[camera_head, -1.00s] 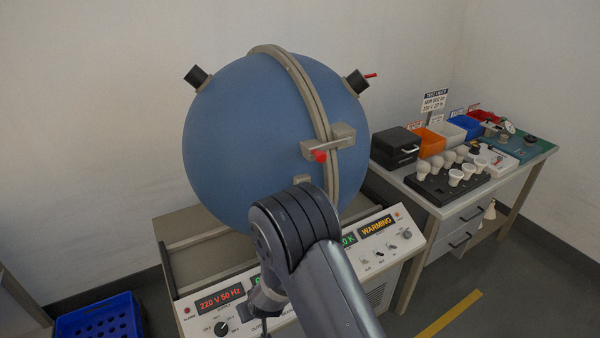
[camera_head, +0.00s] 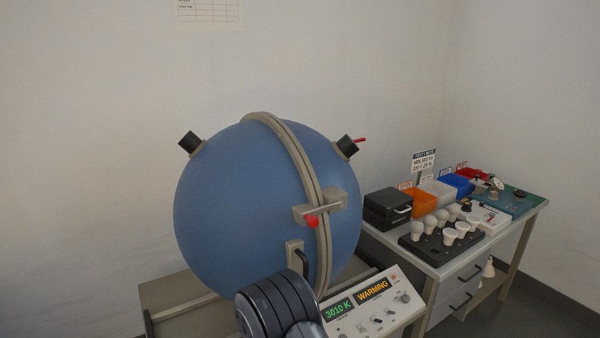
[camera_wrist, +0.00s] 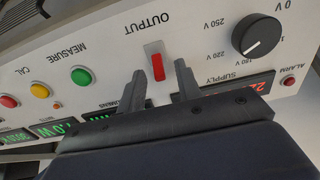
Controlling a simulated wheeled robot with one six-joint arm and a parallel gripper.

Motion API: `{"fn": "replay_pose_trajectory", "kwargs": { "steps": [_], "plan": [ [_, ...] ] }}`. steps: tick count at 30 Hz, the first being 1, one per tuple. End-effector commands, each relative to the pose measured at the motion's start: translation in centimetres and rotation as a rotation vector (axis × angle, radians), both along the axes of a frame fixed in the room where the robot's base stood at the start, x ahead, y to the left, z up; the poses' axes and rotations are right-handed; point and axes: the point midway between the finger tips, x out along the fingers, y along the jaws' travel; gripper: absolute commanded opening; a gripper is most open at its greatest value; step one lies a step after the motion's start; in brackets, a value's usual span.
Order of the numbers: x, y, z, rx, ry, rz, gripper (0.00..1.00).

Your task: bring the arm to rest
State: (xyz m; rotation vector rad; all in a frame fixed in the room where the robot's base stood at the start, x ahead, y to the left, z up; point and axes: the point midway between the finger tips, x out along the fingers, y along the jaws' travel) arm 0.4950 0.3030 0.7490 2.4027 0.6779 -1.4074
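My gripper (camera_wrist: 160,72) shows in the wrist view with its two dark fingers apart and nothing held between them. The red OUTPUT switch (camera_wrist: 157,62) on the white control panel (camera_wrist: 205,50) shows between and beyond the fingertips; I cannot tell whether they touch it. In the head view my arm is folded low at the bottom centre, in front of the blue sphere (camera_head: 235,200), and the gripper is out of frame. The sphere is closed, with a red-tipped latch (camera_head: 313,221) across its band. The panel reads 3010 K and WARMING (camera_head: 372,291).
Right of the sphere stands a bench (camera_head: 432,268) with a black box (camera_head: 387,208), an orange bin (camera_head: 421,202), a blue bin (camera_head: 456,184) and a black rack (camera_head: 415,245) of several white bulbs. A black supply knob (camera_wrist: 259,34) sits beside the switch. The wall behind is bare apart from a chart (camera_head: 209,12).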

Motion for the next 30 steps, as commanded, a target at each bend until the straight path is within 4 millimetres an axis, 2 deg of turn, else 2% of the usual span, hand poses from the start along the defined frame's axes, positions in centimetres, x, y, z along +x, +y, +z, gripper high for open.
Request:
{"fn": "replay_pose_trajectory", "kwargs": {
  "steps": [5, 20, 21, 30],
  "plan": [
    [-0.7, -0.4, 1.7, 0.000, 0.001, -0.001, 0.33],
    [-4.6, -2.8, 9.9, -0.001, 0.003, 0.000, 0.33],
    [-4.0, -2.4, 7.8, -0.004, 0.005, 0.001, 0.33],
    [-1.5, -1.0, 2.9, -0.003, 0.004, 0.000, 0.33]
  ]
}}
